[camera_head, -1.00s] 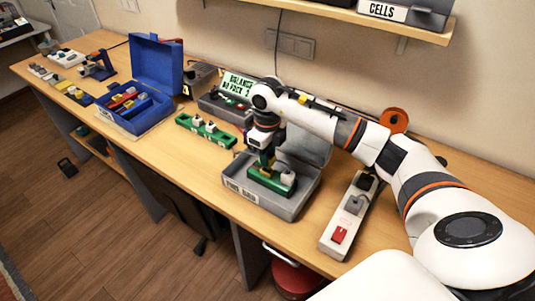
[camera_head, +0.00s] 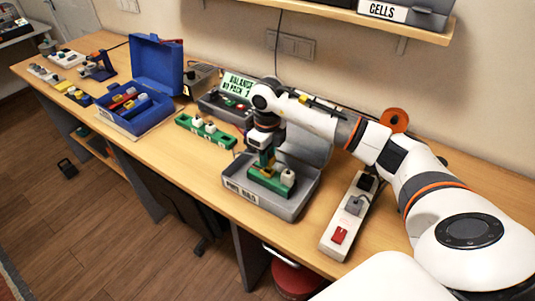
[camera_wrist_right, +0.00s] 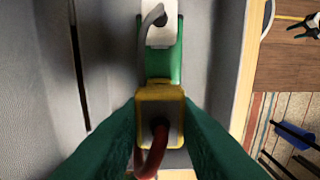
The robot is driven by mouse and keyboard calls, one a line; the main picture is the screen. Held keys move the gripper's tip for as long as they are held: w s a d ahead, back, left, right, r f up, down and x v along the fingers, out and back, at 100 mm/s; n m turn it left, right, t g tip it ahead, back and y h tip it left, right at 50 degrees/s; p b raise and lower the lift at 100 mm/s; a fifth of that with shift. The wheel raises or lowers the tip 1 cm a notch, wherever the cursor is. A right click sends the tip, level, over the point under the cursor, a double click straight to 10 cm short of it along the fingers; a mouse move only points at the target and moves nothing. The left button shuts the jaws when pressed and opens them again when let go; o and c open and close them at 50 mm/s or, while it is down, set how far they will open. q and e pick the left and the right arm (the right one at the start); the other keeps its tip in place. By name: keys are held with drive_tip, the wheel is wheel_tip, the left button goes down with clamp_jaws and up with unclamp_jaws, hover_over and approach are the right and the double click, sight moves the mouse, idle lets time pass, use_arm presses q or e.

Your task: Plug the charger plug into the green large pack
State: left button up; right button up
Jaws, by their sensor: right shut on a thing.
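A green pack (camera_head: 270,183) lies in a grey open tray (camera_head: 287,211); the pack also shows in the right wrist view (camera_wrist_right: 161,66). A white plug (camera_head: 287,177) with a grey cable sits on one end of it, also in the wrist view (camera_wrist_right: 158,30). My right gripper (camera_head: 266,168) reaches down into the tray. Its dark green fingers are shut on a yellow plug (camera_wrist_right: 159,108) with a red cable. The yellow plug is over or against the pack; the contact below it is hidden. My left gripper is not in view.
A white power strip (camera_head: 347,218) with a red switch stands right of the tray. Another green pack (camera_head: 206,132) with white plugs lies left. Behind are a grey case with a "BALANCE" sign (camera_head: 238,85) and a blue toolbox (camera_head: 157,68). Bare table lies left of the tray.

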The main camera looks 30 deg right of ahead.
drive_tip(key=shift+f+b, duration=1.1)
drive_tip(key=shift+f, duration=0.25)
drive_tip(key=o, duration=1.1)
drive_tip(key=shift+c, duration=0.2)
drive_tip(key=shift+r, duration=0.1)
wheel_tip(320, 180, up, 12)
drive_tip(key=shift+f+b, duration=0.1)
drive_tip(key=shift+b, duration=0.85)
